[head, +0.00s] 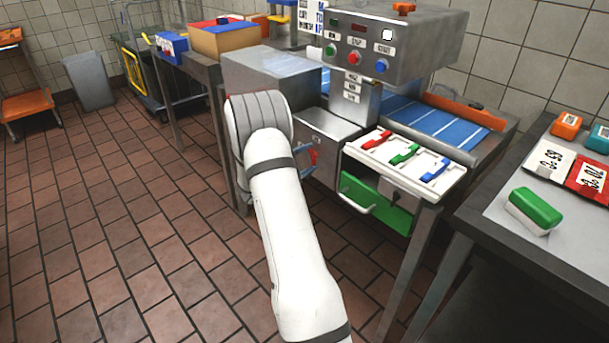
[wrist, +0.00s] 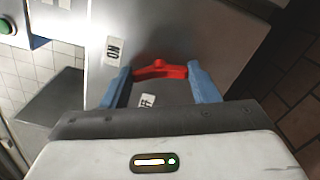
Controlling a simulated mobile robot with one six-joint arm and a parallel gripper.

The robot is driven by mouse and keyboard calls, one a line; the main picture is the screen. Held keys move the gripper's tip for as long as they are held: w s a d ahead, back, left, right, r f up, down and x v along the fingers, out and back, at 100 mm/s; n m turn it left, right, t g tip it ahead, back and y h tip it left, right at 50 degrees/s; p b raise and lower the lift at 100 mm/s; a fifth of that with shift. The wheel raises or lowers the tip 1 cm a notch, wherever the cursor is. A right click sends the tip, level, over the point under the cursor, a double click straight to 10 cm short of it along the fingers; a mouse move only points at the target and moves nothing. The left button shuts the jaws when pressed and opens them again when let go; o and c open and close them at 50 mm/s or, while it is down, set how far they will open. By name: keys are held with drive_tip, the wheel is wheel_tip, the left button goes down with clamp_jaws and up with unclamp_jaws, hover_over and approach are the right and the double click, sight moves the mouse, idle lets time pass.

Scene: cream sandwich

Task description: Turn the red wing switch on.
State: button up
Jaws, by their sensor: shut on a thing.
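The red wing switch (wrist: 160,70) sits on the side of a grey metal box, its wings spanning left to right in the wrist view. An ON label (wrist: 114,50) is to its upper left, and a partly hidden label (wrist: 147,101) reading "FF" is below it. My gripper (wrist: 159,73) has one blue finger at each wing end and is shut on the switch. In the head view a bit of the red switch (head: 314,157) shows beside my blue fingers; my arm hides much of that area. I cannot tell exactly which label the switch points at.
The grey machine box (head: 325,126) stands close to my wrist. To its right are a white panel (head: 451,185) with red, green and blue handles and a green drawer (head: 375,204). A side table (head: 497,215) holds a green block (head: 537,206). The tiled floor at left is open.

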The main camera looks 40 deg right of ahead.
drive_tip(key=m+b, duration=0.4)
drive_tip(key=b, duration=0.4)
drive_tip(key=shift+s+d+f+m, duration=0.1)
drive_tip(key=shift+m, duration=0.2)
drive_tip(key=shift+b, duration=0.35)
drive_tip(key=o, duration=1)
drive_tip(key=a, duration=0.5)
drive_tip(key=a+p, duration=0.1)
drive_tip(key=a, duration=0.1)
drive_tip(key=shift+s+a, duration=0.25)
drive_tip(key=shift+a, duration=0.15)
